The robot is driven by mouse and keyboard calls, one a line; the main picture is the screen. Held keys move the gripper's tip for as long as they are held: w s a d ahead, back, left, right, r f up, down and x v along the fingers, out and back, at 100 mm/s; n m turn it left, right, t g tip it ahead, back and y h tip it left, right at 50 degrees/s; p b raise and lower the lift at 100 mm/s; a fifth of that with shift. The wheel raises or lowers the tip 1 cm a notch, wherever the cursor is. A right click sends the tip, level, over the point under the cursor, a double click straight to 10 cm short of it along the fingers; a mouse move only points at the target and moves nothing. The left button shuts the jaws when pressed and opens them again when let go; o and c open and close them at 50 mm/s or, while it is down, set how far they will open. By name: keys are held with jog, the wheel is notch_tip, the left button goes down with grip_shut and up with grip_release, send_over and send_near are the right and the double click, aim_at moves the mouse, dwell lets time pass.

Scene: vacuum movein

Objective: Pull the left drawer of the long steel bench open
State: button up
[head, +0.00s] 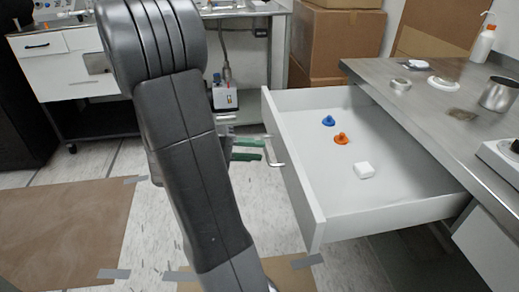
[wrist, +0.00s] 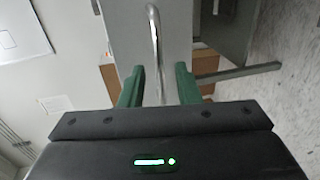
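The long steel bench (head: 440,98) stands at the right in the head view. Its drawer (head: 335,200) is pulled well out, with the white interior showing. The bar handle (head: 275,152) is on the drawer's front, and it also shows in the wrist view (wrist: 155,40). My gripper (head: 248,150) is just left of the handle, partly hidden behind my arm. In the wrist view, its green fingers (wrist: 160,80) are apart, with the handle bar lined up in the gap between them. Neither finger visibly touches the bar.
A blue piece (head: 328,120), an orange piece (head: 341,139) and a white block (head: 364,171) lie in the drawer. Cardboard boxes (head: 330,45) stand behind. A metal cup (head: 498,94) is on the bench. Open floor lies left of the drawer, with a taped brown sheet (head: 60,230).

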jog(key=p+v, duration=0.2)
jog(key=v, duration=0.9)
jog(key=shift+a, duration=0.35)
jog(key=shift+s, duration=0.1)
jog(key=s+b+x, duration=0.1)
jog(key=b+x, duration=0.1)
jog(key=x, duration=1.1)
jog(key=shift+w+d+b, duration=0.35)
jog(key=shift+w+d, duration=0.05)
jog(key=shift+w, duration=0.2)
